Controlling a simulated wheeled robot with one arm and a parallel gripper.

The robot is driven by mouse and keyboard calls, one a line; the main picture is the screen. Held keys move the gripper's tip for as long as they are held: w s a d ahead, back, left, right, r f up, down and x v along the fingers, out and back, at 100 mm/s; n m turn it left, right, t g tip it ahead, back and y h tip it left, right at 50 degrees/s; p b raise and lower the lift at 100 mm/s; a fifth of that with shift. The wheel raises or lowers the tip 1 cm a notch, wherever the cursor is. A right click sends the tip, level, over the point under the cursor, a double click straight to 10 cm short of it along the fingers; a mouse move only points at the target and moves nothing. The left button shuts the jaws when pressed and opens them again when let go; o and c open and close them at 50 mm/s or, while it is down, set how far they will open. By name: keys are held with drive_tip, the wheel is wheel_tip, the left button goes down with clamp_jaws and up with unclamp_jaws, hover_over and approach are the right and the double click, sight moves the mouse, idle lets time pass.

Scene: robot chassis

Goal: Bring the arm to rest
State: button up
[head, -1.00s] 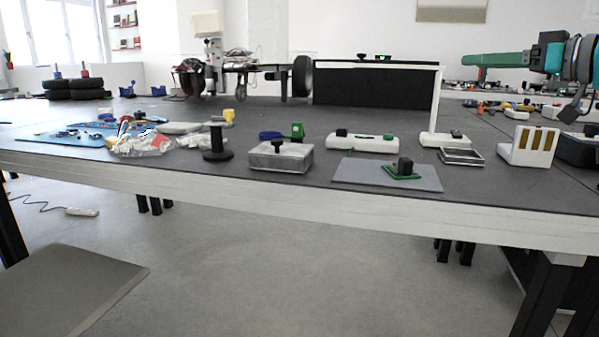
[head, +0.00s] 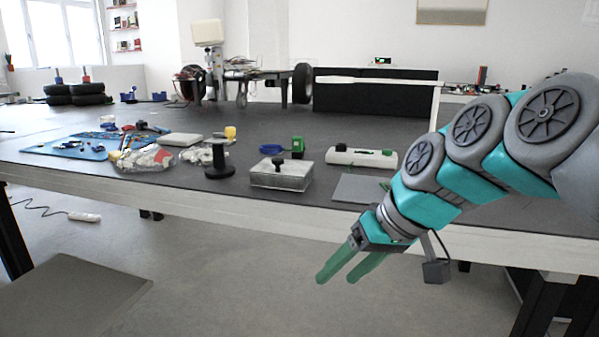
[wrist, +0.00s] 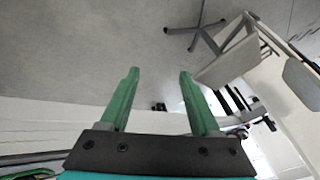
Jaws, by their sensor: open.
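My gripper (head: 338,278) is in the head view, in front of the table's front edge and over the floor. Its two green fingers point down and to the left, apart, with nothing between them. My teal and grey arm comes in from the right and hides the right part of the table.
The dark table (head: 100,180) has a white front edge close to my arm. On it stand a black spool (head: 219,163), a clear lidded box (head: 281,174), a white device (head: 361,158) and a grey mat (head: 358,188). A grey seat (head: 75,290) is at lower left.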

drive_tip(key=s+d+f+m+g+h+p, duration=0.1)
drive_tip(key=s+d+f, duration=0.3)
drive_tip(key=s+f, duration=0.4)
drive_tip(key=s+d+f+m+g+h+p, duration=0.1)
drive_tip(key=s+d+f+m+g+h, duration=0.2)
drive_tip(key=s+f, duration=0.5)
drive_tip(key=s+d+g+h, duration=0.1)
drive_tip(key=s, duration=0.4)
drive_tip(key=shift+s+f+h, duration=0.25)
drive_tip(key=shift+f+h, duration=0.05)
drive_tip(key=shift+f, duration=0.05)
drive_tip(key=shift+c, duration=0.2)
